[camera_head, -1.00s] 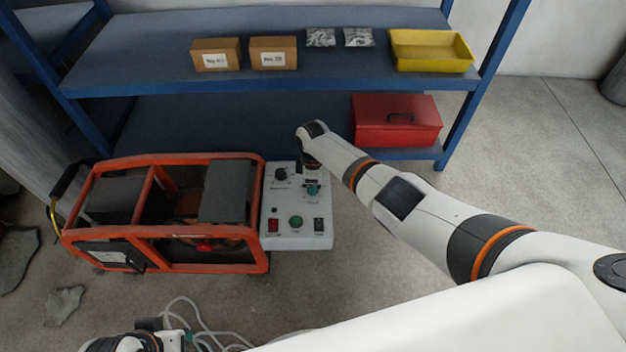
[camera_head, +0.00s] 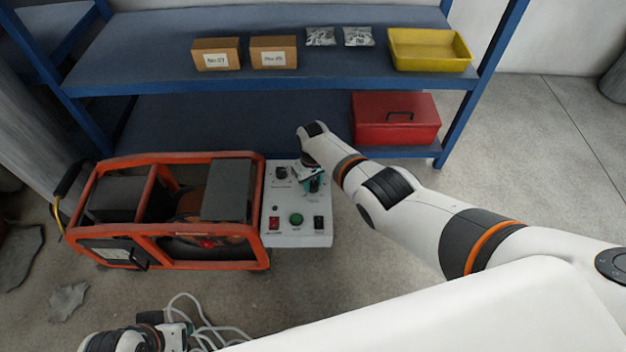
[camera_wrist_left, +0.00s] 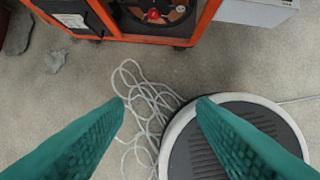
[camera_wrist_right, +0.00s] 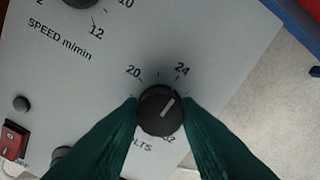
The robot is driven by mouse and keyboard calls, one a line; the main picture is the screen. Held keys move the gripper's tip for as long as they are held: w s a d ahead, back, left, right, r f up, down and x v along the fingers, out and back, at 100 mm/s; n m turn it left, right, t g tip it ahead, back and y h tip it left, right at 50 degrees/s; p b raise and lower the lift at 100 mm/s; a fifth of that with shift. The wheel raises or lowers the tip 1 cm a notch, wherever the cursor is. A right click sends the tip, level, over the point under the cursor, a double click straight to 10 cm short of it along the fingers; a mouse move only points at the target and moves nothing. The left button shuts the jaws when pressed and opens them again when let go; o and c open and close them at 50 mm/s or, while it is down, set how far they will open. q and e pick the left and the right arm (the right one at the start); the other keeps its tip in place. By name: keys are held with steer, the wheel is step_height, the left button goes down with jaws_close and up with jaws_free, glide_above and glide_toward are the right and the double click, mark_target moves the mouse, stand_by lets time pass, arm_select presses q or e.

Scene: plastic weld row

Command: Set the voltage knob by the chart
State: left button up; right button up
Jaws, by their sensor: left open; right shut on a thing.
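The white control panel (camera_head: 296,238) stands at the right end of the orange-framed machine. Its black voltage knob (camera_wrist_right: 160,111) sits above partly hidden lettering ending in "LTS". My right gripper (camera_wrist_right: 160,116) is shut on this knob, one teal finger on each side. The knob's white line points up and right, roughly toward the 24 mark; a 20 mark is to its left. The head view mostly hides the knob behind my right gripper (camera_head: 314,182). My left gripper (camera_wrist_left: 159,104) is open and empty above the floor. I cannot make out a readable chart.
The speed knob (camera_wrist_right: 80,2) and a red switch (camera_wrist_right: 14,140) are near on the panel. The orange machine (camera_head: 165,244) has a white label. Loose cable (camera_wrist_left: 145,115) and a round-edged base lie below my left gripper. A blue shelf (camera_head: 270,84) stands behind.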

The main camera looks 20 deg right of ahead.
steer(key=m, duration=0.6)
steer(key=shift+m, duration=0.3)
steer(key=m, duration=0.5)
arm_select(q)
steer(key=x, duration=0.2)
steer(key=shift+d+f, duration=0.1)
steer(key=shift+f, duration=0.15)
arm_select(e)
steer(key=shift+m, duration=0.5)
arm_select(q)
steer(key=shift+s+f, duration=0.1)
steer(key=shift+s, duration=0.05)
arm_select(e)
steer(key=o, duration=1)
steer(key=shift+c, duration=0.2)
